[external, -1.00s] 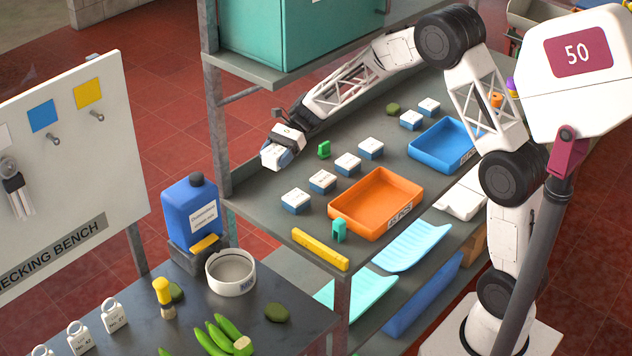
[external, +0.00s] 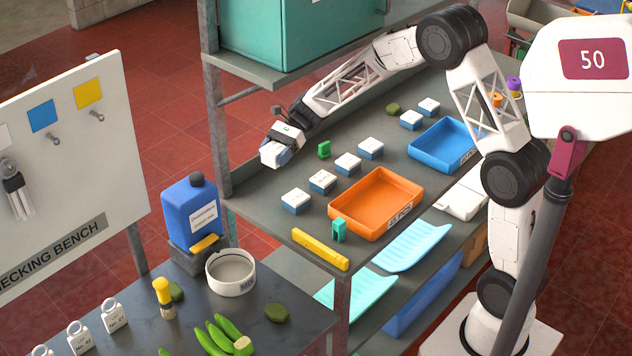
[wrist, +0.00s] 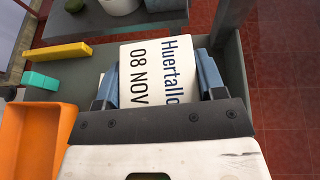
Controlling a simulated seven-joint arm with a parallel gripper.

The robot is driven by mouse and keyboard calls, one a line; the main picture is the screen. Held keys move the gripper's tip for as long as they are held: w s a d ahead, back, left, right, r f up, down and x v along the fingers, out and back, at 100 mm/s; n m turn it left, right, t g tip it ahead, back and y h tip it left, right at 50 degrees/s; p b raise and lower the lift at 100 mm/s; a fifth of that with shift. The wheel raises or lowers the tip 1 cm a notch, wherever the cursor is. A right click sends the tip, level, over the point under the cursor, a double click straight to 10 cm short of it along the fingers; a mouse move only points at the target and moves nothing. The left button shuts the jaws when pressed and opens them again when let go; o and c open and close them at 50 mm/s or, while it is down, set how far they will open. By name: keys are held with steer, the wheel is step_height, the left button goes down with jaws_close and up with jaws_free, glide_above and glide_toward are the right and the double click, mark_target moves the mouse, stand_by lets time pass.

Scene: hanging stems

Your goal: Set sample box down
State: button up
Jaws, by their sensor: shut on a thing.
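My gripper (external: 284,146) is shut on a white sample box (external: 271,156) near the shelf's far left edge. In the wrist view, the box (wrist: 150,78) sits between the blue fingers of my gripper (wrist: 160,85), and its top label reads "Huertallo" and "08 NOV". The box is over or on the grey shelf (external: 262,212); whether its underside touches the shelf is hidden. Several similar white-topped blue boxes stand in a line to the right, such as a near one (external: 296,200) and one beyond it (external: 322,181).
An orange tray (external: 336,208) and a blue tray (external: 415,151) stand on the shelf. A yellow bar (external: 320,249) and teal piece (external: 339,230) are at the front. A shelf post (external: 216,130) rises at left.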

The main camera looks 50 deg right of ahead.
mark_target(272, 141)
steer(key=shift+w+a+r+m+t, duration=0.1)
steer(key=shift+w+r+m+t, duration=0.2)
steer(key=shift+w+m+t, duration=0.3)
steer(key=shift+w+r+m+t, duration=0.25)
steer(key=shift+w+m+t, duration=0.15)
steer(key=shift+w+t, duration=0.3)
steer(key=shift+w+d+r+m+t+h, duration=1.85)
steer(key=shift+w+r+m+t+h, duration=0.3)
steer(key=shift+w+m+t, duration=1.95)
steer(key=s+d+m+t+h, duration=0.1)
steer(key=d+m+t+h, duration=0.3)
steer(key=d+m+h, duration=0.3)
steer(key=shift+d+m+h, duration=0.3)
steer(key=shift+m+h, duration=0.6)
steer(key=shift+h, duration=0.15)
steer(key=shift+s, duration=0.1)
